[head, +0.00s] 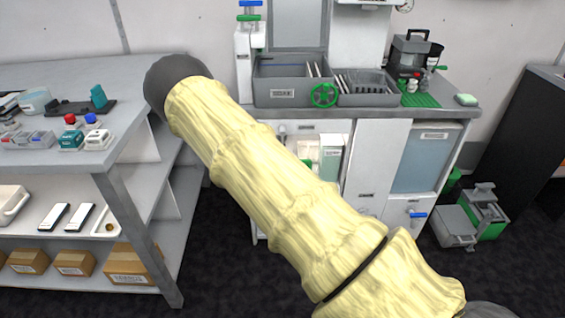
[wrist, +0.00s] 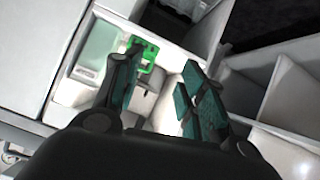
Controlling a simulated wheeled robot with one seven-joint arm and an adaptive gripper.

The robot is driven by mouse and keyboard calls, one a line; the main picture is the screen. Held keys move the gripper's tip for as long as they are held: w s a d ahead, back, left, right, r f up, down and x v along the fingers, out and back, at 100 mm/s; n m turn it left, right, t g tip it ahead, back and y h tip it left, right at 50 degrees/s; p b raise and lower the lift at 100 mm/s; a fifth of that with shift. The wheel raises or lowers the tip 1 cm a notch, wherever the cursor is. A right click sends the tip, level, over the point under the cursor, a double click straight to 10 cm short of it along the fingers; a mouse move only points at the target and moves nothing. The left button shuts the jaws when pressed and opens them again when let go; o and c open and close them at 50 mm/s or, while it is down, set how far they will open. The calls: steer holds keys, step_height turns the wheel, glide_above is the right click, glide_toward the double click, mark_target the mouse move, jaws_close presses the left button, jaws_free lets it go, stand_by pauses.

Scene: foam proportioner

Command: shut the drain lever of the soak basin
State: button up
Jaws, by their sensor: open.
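My gripper (wrist: 163,62) is open in the wrist view, with its two dark-green-padded fingers apart. A bright green bracket-shaped part (wrist: 152,50) shows beyond the left fingertip, inside a white compartment; I cannot tell whether they touch, or if this part is a lever. In the head view my covered arm crosses the middle and my gripper cannot be seen. A grey basin (head: 262,92) sits on the counter, with a green handwheel (head: 324,94) at its front. A blue lever (head: 416,214) is on the lower right cabinet front. I cannot tell which is the drain lever.
An open cabinet niche (head: 331,155) with green and white items is under the counter (head: 400,112). A shelf unit (head: 118,195) with boxes stands at the left. A grey-green machine (head: 470,218) is on the floor at the right.

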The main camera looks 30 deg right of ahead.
steer(key=w+d+r+m+t+h+b, duration=0.1)
steer(key=w+d+r+t+h+b, duration=0.15)
steer(key=w+r, duration=0.35)
steer(key=w+d+r+m+t+h+b, duration=0.1)
steer(key=w+r+t+b, duration=0.15)
steer(key=w+r, duration=0.35)
steer(key=shift+t+y, duration=0.25)
steer(key=shift+t, duration=0.05)
steer(key=x, duration=1.1)
steer(key=shift+w+f, duration=0.25)
steer(key=shift+f, duration=0.05)
jaws_close()
